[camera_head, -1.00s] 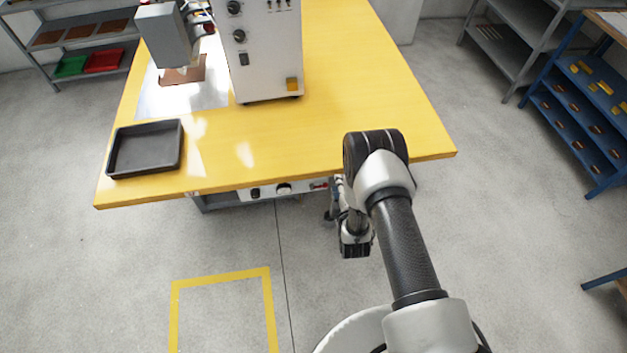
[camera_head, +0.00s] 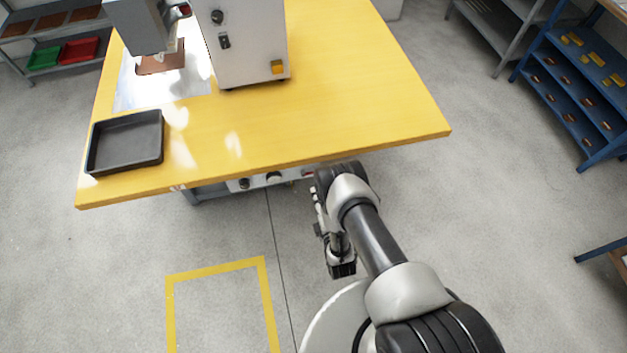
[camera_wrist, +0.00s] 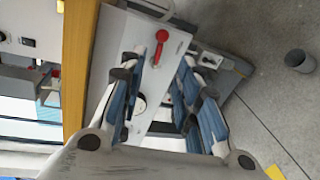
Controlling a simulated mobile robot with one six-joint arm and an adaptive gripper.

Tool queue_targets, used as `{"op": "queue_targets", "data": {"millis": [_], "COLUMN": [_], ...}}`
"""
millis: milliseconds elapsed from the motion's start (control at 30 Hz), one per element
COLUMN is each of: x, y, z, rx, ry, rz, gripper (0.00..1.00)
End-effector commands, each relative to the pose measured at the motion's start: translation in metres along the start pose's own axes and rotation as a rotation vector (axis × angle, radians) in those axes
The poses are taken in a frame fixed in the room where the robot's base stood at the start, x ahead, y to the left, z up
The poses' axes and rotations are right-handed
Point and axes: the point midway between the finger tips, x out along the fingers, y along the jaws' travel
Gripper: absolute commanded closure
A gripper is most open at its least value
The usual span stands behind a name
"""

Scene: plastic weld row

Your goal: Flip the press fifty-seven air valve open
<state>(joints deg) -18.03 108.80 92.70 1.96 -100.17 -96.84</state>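The air valve has a red lever handle (camera_wrist: 159,46) on a white panel (camera_wrist: 115,62) under the table. In the wrist view, which is turned sideways, the handle runs roughly parallel to the yellow table edge. My gripper (camera_wrist: 157,80) is open and empty, its blue-padded fingers either side of the handle in the picture. The handle looks beyond the fingertips; contact does not show. In the head view a small red bit of the valve (camera_head: 308,172) shows beside my arm, which hides most of that area.
The yellow table (camera_head: 350,90) overhangs the panel. A round white gauge or knob (camera_wrist: 140,104) sits near the handle. On the table are a white press (camera_head: 248,45) and a black tray (camera_head: 125,142). The floor in front is clear, with a yellow marking (camera_head: 215,267).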

Motion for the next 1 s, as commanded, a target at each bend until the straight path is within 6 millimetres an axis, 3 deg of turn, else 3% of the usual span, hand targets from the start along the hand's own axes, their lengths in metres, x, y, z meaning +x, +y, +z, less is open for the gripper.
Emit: {"op": "queue_targets", "data": {"millis": [200,400,600,867,1000], "x": [0.050,0.081,0.094,0.095,0.095], "y": [-0.003,-0.003,0.000,0.001,0.001], "z": [0.000,0.000,0.000,0.000,0.000], "rx": [0.000,0.000,0.000,0.000,0.000], "ry": [-0.001,-0.001,0.000,0.000,0.000], "rz": [0.005,0.002,0.000,0.000,0.000], "gripper": [0.69,0.69,0.69,0.69,0.77]}}
